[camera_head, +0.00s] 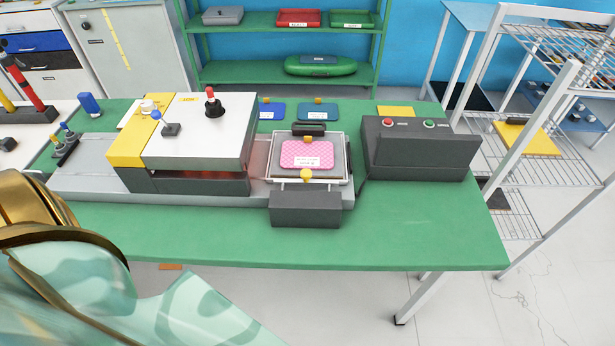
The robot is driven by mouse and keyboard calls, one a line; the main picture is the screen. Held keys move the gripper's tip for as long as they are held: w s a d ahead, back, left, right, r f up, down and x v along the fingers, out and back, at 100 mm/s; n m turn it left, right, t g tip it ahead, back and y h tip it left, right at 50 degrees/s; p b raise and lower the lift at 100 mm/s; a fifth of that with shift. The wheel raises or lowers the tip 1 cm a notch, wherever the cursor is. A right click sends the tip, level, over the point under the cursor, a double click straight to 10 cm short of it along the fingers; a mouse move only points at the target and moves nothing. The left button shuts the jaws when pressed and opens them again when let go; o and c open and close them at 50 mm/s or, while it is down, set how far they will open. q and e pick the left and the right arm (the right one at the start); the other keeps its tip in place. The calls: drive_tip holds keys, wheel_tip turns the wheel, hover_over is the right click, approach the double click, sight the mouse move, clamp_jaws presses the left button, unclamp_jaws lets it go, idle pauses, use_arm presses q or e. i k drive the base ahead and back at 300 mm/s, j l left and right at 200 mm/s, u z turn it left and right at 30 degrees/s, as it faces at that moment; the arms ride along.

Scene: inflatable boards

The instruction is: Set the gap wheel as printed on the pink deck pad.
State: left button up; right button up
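The pink deck pad (306,154) lies in a light metal frame (347,162) on the grey machine bed. It has a white label (307,161) whose print is too small to read. Left of it stands a press with a white top (195,140) and a yellow edge (127,147). On that top are a dark knob with a red tip (214,104) and a grey block with a blue ball lever (169,129). I cannot tell which part is the gap wheel, or its setting. Neither of my grippers shows; only part of my arm is at lower left.
A dark control box (420,150) with a red and a green button stands right of the pad. Blue and teal pads (317,110) lie behind. The green table (400,230) is clear at front right. A wire rack (530,165) stands beyond the right edge.

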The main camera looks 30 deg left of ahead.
sight(147, 106)
drive_tip(key=u, duration=1.8)
